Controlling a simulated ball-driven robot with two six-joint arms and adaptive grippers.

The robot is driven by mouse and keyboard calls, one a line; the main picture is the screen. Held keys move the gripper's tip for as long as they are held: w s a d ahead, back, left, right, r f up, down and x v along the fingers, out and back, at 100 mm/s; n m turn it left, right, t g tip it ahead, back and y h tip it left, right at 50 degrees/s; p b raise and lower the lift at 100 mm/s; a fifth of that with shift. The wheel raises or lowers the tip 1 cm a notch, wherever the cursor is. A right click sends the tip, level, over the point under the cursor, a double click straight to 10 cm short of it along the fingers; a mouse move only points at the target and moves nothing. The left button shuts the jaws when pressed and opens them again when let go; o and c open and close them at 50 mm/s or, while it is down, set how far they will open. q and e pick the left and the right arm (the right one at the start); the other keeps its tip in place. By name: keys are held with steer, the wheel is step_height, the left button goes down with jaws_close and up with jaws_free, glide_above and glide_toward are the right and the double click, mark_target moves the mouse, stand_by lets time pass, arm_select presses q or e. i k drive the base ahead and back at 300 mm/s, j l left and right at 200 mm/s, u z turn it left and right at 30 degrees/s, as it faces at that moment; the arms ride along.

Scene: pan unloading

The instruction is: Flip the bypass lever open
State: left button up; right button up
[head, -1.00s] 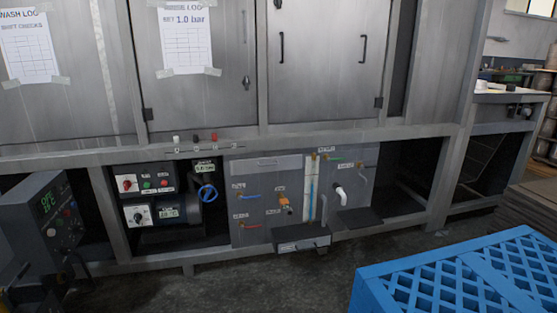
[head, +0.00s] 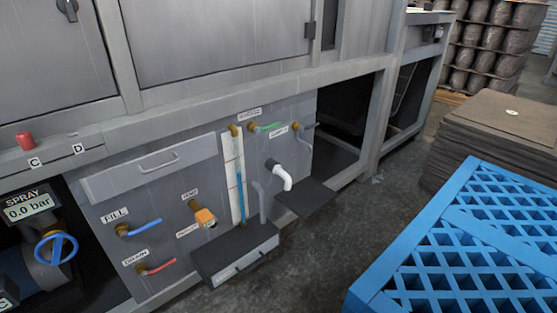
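A grey valve panel (head: 150,215) sits low under the machine. A green lever (head: 266,127) on a brass valve points right at the panel's top, below a small label (head: 249,115) too small to read surely. A grey lever (head: 304,126) sits to its right with another label (head: 279,130). I cannot tell for certain which is the bypass lever. A blue lever (head: 142,227) is labelled FILL, and a red lever (head: 158,266) is labelled DRAIN. Neither of my grippers shows.
A blue slatted crate or pallet (head: 385,278) fills the right foreground. A dark drawer-like tray (head: 236,254) and dark shelf (head: 306,198) jut from the panel, near a white elbow pipe (head: 282,174). Dark floor (head: 325,250) lies clear between panel and crate.

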mark_target(256, 130)
steer(key=i+j+z, duration=0.15)
steer(key=i+j, duration=0.15)
steer(key=j, duration=0.15)
steer(key=i+j+u, duration=0.15)
steer(key=u, duration=0.2)
steer(key=i+j+u, duration=0.1)
steer(key=i+u, duration=0.25)
steer(key=k, duration=0.05)
